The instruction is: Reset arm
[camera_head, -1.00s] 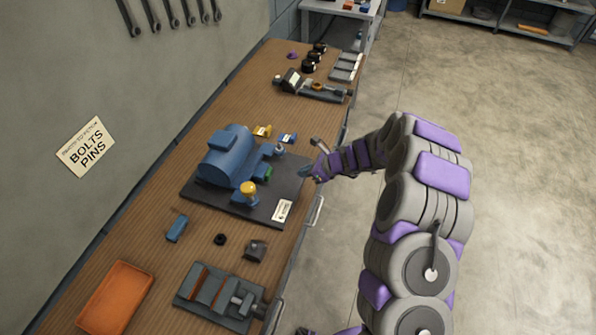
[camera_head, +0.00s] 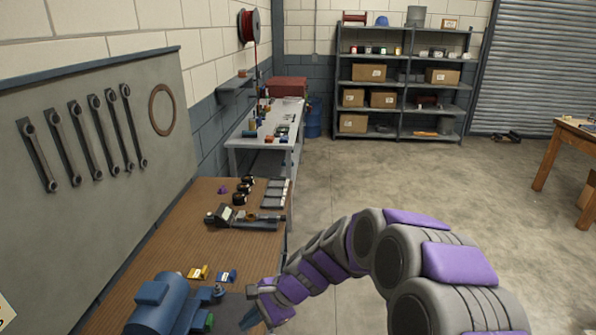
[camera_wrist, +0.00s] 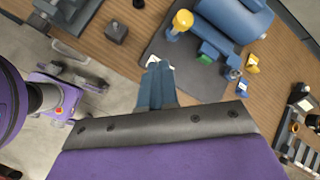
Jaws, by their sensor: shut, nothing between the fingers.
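My arm, grey with purple pads, reaches from the lower right of the head view toward the workbench. My gripper (camera_head: 252,318) is low in that view, beside the blue casing. In the wrist view my gripper (camera_wrist: 155,65) shows as two blue fingers close together, with nothing between them. Its tips lie over the near edge of the dark mat (camera_wrist: 190,72). The blue casing (camera_head: 160,305) on the mat is partly cut off in the head view. The wrist view also shows the casing (camera_wrist: 237,20), with a yellow knob (camera_wrist: 182,21) near it.
The wooden bench (camera_head: 190,225) holds a black and grey tool (camera_head: 240,218) and small yellow (camera_head: 198,272) and blue (camera_head: 227,276) parts. A grey table (camera_head: 270,130) and shelves (camera_head: 405,80) stand behind. Open floor (camera_head: 390,170) lies right of the bench.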

